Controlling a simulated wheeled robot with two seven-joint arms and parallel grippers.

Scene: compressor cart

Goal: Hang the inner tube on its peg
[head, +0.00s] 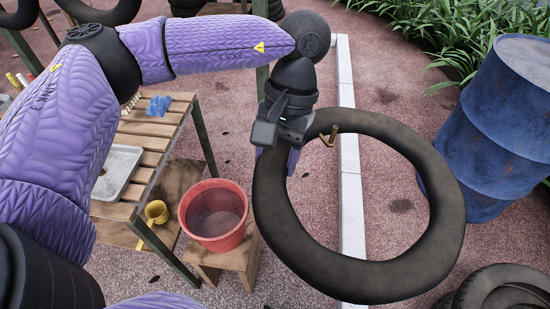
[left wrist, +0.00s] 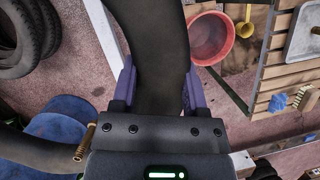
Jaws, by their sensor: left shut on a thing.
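The inner tube (head: 440,256) is a dark, dusty black ring with a brass valve stem (head: 329,135) near its upper left. My left gripper (head: 284,158) is shut on the upper left part of the inner tube and holds it off the ground. In the left wrist view the tube (left wrist: 158,70) runs between the two purple fingers of the gripper (left wrist: 157,90). The valve (left wrist: 86,141) shows there at lower left, beside the gripper body. I cannot make out the peg in either view. My right gripper is not in view.
A red bucket (head: 213,214) stands on a small wooden stool (head: 243,262). A slatted wooden bench (head: 156,128) with a metal tray (head: 117,171) is at left. A blue drum (head: 500,125) stands at right, with tyres (head: 500,288) at lower right. A pale kerb (head: 350,190) crosses the ground.

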